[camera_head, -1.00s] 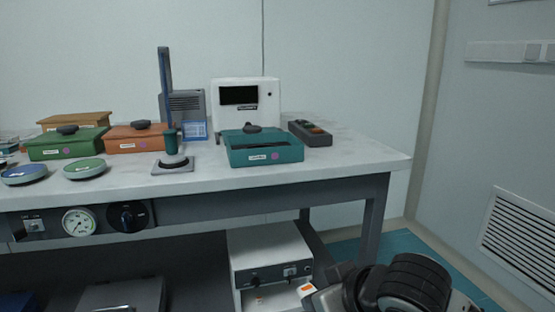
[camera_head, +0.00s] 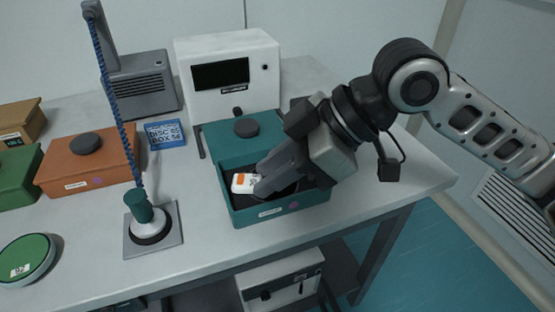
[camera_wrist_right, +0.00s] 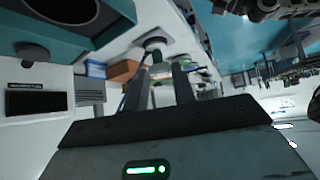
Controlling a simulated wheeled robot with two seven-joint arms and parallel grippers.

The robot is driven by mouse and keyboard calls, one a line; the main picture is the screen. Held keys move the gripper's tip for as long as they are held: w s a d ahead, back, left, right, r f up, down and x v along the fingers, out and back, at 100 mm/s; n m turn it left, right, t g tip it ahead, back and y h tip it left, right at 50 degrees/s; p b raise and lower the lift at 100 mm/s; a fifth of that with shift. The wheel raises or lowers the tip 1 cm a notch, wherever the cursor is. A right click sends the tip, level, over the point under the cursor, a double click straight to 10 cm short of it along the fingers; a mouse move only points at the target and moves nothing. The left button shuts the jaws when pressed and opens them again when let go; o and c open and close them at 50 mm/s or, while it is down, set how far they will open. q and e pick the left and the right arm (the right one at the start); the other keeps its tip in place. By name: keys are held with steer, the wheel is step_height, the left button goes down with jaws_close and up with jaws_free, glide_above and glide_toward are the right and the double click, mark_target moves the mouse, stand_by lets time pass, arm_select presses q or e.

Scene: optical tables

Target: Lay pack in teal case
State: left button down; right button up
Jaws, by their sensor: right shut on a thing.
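The teal case (camera_head: 282,208) stands on the table with its front part open and dark inside. Its teal lid part (camera_head: 240,142), with a black knob, is at the back. My right gripper (camera_head: 258,184) is shut on a small white pack (camera_head: 243,183) with an orange mark. The gripper reaches in from the right, tilted down, with the pack at the left part of the opening. I cannot tell whether the pack touches the case floor. The case also shows in the right wrist view (camera_wrist_right: 110,32). My left gripper is out of view.
A post stand (camera_head: 150,228) with a blue cord is left of the case. A white instrument (camera_head: 230,75) stands behind it. An orange case (camera_head: 90,168), a blue disc box (camera_head: 165,134) and a green disc (camera_head: 27,258) are further left. The table front is mostly clear.

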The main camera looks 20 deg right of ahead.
steer(key=w+d+f, duration=0.2)
steer(key=w+f, duration=0.1)
steer(key=w+d+f, duration=0.2)
steer(key=w+f, duration=0.1)
steer(key=w, duration=0.1)
steer(key=w+d+f, duration=0.2)
steer(key=w+f, duration=0.1)
steer(key=w, duration=0.1)
steer(key=shift+w+d, duration=0.15)
steer(key=shift+d, duration=0.05)
steer(key=shift+w+d+f, duration=0.15)
steer(key=shift+w+f, duration=0.1)
steer(key=shift+f, duration=0.1)
step_height(320, 180, down, 3)
steer(key=shift+w+d+f, duration=0.1)
steer(key=shift+f, duration=0.1)
steer(key=shift+f, duration=0.15)
steer(key=o, duration=0.9)
steer(key=shift+o, duration=0.2)
